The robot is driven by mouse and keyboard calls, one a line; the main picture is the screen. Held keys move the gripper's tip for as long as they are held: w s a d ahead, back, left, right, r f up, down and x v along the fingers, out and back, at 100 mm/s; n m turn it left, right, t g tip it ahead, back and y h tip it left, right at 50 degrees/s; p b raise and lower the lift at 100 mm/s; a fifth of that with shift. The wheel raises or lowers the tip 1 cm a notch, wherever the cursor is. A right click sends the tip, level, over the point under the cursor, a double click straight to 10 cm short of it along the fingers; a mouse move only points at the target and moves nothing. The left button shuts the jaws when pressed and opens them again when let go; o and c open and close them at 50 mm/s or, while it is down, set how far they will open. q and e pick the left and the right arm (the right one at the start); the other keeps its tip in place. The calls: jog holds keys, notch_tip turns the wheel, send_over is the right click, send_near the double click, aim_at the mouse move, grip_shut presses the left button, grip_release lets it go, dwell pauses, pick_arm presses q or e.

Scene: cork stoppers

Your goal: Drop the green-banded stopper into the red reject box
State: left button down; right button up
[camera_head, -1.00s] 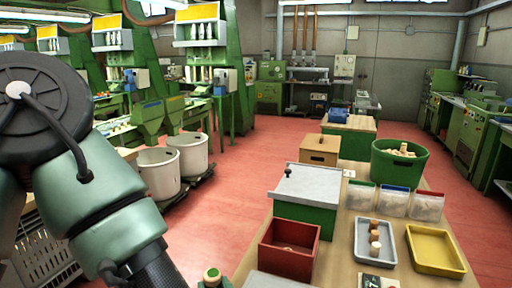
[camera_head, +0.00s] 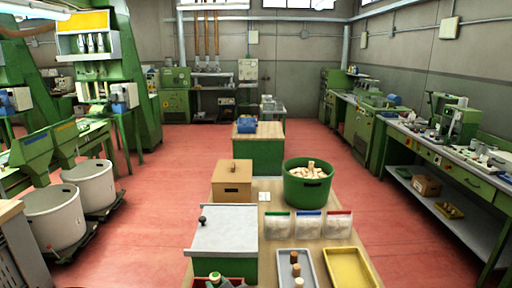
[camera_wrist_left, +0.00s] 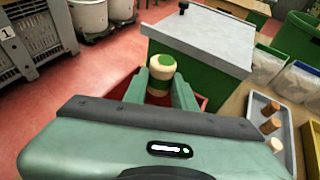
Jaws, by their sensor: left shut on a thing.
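The green-banded stopper (camera_wrist_left: 162,68) is pale cork with a green patch on top. My left gripper (camera_wrist_left: 160,89) is shut on it and holds it upright between the fingers. In the head view, the stopper's green top (camera_head: 215,276) shows at the bottom edge. The red reject box (camera_wrist_left: 204,102) lies behind and below the fingers in the left wrist view, largely hidden by them. In the head view only a sliver of red shows at the bottom edge. I cannot tell whether the stopper is right above the box opening. My right gripper is not in view.
A green box with a grey lid (camera_head: 224,232) stands just beyond the red box. A grey tray (camera_head: 281,258) with several stoppers and a yellow tray (camera_head: 350,268) are to the right. A green tub (camera_head: 308,184) and a wooden box (camera_head: 232,182) stand farther back.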

pick_arm(q)
jog(key=f+b, duration=0.2)
jog(key=a+f+b, duration=0.1)
jog(key=f+b, duration=0.1)
jog(key=f, duration=0.1)
jog(key=f+b, duration=0.2)
jog(key=shift+a+f, duration=0.15)
jog(key=shift+a, duration=0.25)
jog(key=c, duration=1.1)
grip_release()
jog(key=shift+o, duration=0.2)
